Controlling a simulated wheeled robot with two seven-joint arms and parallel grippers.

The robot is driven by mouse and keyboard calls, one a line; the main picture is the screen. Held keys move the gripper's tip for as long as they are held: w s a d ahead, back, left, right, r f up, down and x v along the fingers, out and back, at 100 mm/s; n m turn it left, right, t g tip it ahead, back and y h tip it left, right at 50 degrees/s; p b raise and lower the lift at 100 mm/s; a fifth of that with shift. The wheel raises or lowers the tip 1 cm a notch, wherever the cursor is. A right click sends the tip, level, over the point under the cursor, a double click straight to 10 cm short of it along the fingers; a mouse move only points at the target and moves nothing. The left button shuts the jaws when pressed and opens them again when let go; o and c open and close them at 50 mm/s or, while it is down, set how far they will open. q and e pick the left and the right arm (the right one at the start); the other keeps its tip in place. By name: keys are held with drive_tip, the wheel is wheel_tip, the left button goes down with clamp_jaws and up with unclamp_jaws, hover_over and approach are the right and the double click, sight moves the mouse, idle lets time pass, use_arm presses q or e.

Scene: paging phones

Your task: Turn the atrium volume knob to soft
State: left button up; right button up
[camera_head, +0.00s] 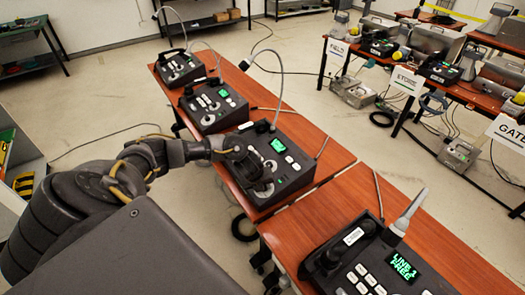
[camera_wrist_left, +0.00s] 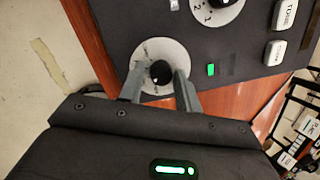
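A black round knob (camera_wrist_left: 160,73) sits on a white dial plate (camera_wrist_left: 179,55) near the edge of a dark console (camera_wrist_left: 110,20). The dial's markings are too small to read, so I cannot tell its setting or whether it is the atrium volume knob. My left gripper (camera_wrist_left: 160,88) is open, with one finger on each side of the knob and a visible gap to it. In the head view my left gripper (camera_head: 247,160) reaches over the front of the console (camera_head: 296,178) with a green screen, hiding part of its controls. My right gripper is not in view.
A second numbered dial (camera_wrist_left: 215,8), a white TONE button (camera_wrist_left: 285,14) and a green light (camera_wrist_left: 211,70) are on the same console. A console reading "LINE 1 FREE" (camera_head: 402,265) stands nearer, with more consoles (camera_head: 212,105) behind. Signed tables stand at right.

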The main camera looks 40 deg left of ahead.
use_arm(q)
drive_tip(key=shift+r, duration=0.1)
drive_tip(key=v, duration=1)
drive_tip(key=shift+s+r+p, duration=0.15)
drive_tip(key=shift+r+p, duration=0.15)
drive_tip(key=shift+p, duration=0.05)
